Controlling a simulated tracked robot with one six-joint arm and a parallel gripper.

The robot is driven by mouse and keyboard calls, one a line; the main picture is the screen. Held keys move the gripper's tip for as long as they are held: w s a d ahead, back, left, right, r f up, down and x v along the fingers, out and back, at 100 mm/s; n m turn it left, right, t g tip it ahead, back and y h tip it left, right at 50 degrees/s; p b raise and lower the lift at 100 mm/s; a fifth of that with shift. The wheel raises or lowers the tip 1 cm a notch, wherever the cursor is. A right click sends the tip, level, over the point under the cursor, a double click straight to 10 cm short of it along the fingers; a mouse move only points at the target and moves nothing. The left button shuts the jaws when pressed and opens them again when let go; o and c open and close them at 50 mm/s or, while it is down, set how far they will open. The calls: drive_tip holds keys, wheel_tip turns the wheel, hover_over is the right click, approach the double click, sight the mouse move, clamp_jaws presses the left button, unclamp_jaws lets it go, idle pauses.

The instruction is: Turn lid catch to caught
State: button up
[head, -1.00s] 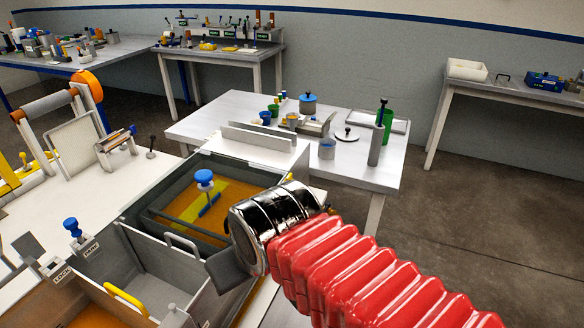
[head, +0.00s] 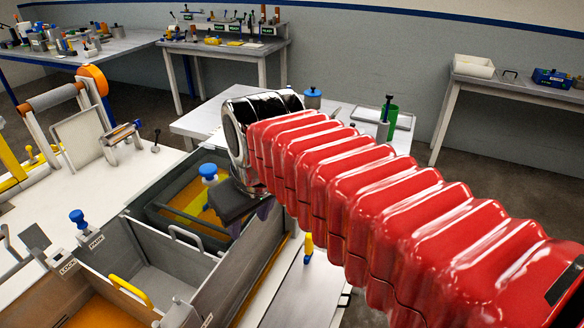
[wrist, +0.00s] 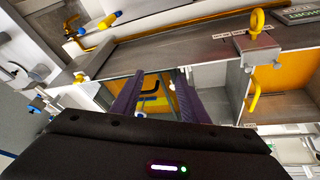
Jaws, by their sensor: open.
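My gripper (head: 250,215) hangs from my red-sleeved arm over the right part of the grey bath (head: 262,270). In the wrist view its two purple fingers (wrist: 157,82) are apart, with nothing between them. In the head view my arm and gripper hide part of the bath's right side.
A yellow handle (head: 131,291) and a blue-capped post (head: 208,173) rise in the bath. A yellow-and-blue handle (head: 308,246) stands on the right. A bench (head: 190,122) is behind.

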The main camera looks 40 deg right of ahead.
drive_tip(key=w+d+r+n+g, duration=0.2)
drive_tip(key=w+d+r, duration=0.1)
drive_tip(key=w+d, duration=0.5)
drive_tip(key=w+d+r+n+g, duration=0.2)
drive_tip(key=w+d, duration=0.5)
drive_tip(key=d, duration=0.6)
drive_tip(key=shift+w+d+r+n, duration=0.15)
drive_tip(key=shift+w+r+n, duration=0.25)
drive_tip(key=shift+r, duration=0.45)
wheel_tip(320, 180, down, 14)
drive_tip(key=shift+r, duration=0.1)
drive_tip(key=shift+c, duration=0.2)
